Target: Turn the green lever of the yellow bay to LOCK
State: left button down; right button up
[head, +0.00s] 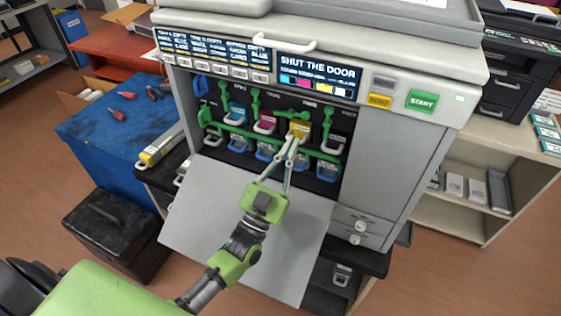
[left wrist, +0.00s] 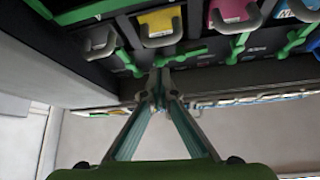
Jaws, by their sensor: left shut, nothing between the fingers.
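The yellow cartridge (head: 301,127) sits in its bay in the open printer, with a grey handle on its front; it also shows in the left wrist view (left wrist: 158,22). The green lever (head: 291,113) of the yellow bay lies roughly sideways above the cartridge, while the neighbouring levers point more up and down. This lever shows in the left wrist view too (left wrist: 185,55). My left gripper (head: 293,139) is shut and empty, its fingertips close to the yellow bay. In the left wrist view its tips (left wrist: 160,82) appear near the lever's end; contact cannot be told. My right gripper is out of view.
The magenta cartridge (head: 265,124) is left of the yellow bay. A green rail (head: 250,138) runs below the upper cartridges. The open door (head: 205,215) lies under my arm. The display (head: 317,76) reads SHUT THE DOOR. A green START button (head: 422,101) is at right.

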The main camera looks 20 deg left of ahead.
aim_at(291, 114)
pick_arm(q)
jog(key=shift+p+x, duration=0.6)
jog(key=shift+x, duration=1.55)
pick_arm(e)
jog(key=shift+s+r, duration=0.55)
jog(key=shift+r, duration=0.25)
pick_arm(q)
jog(key=shift+a+n+y, duration=0.2)
jog(key=shift+n+y, duration=0.1)
jog(key=shift+y, duration=0.2)
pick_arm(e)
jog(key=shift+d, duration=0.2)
